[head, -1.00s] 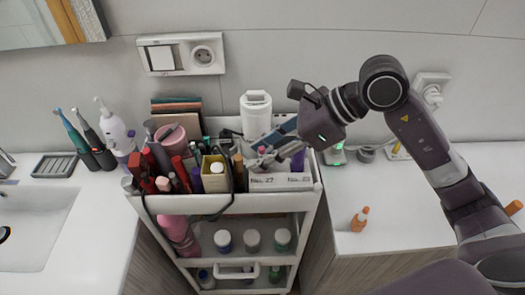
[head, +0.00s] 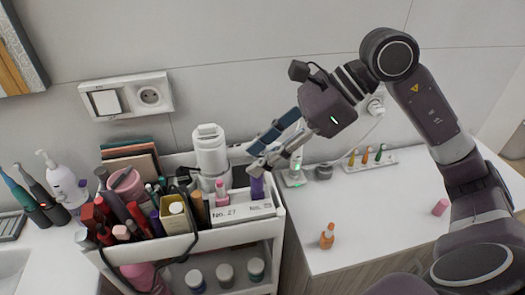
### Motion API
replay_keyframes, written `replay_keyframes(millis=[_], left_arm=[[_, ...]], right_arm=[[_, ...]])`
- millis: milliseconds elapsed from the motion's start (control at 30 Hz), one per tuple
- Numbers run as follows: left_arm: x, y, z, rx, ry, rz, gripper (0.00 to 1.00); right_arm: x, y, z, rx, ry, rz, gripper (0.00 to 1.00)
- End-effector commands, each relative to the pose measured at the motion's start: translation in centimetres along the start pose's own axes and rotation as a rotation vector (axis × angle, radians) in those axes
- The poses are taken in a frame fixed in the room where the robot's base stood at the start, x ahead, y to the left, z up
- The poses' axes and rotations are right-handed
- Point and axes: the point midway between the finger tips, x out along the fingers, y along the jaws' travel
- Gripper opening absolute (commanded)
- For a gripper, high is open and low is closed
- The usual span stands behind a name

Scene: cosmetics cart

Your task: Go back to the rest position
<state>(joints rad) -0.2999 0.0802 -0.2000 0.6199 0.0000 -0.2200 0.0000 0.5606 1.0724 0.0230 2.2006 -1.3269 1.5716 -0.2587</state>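My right gripper (head: 257,160) reaches in from the right and hangs over the right end of the cart's top tray. Its two fingers look spread, with nothing seen between them. A purple bottle (head: 257,188) stands in the white box (head: 228,213) just below the fingertips, seemingly apart from them. A pink bottle (head: 221,193) stands beside it, to the left. My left gripper is not in view.
The cart's top tray (head: 160,249) is crowded with cosmetics and a white canister (head: 211,155). On the right counter (head: 360,215) stand an orange bottle (head: 327,237), a pink piece (head: 440,207) and a rack of small bottles (head: 372,162). Much of this counter is clear.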

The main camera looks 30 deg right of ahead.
Motion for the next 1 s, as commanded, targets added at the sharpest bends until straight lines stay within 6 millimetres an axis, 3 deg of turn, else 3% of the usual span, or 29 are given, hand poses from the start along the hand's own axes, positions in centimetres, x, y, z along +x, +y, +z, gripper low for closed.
replay_keyframes(millis=[633,1000], left_arm=[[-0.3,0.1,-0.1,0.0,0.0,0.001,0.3],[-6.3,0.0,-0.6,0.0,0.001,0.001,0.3]], right_arm=[[-0.6,0.0,0.2,0.0,0.0,0.0,0.32],[-4.8,0.0,4.4,0.0,0.0,0.0,0.32]])
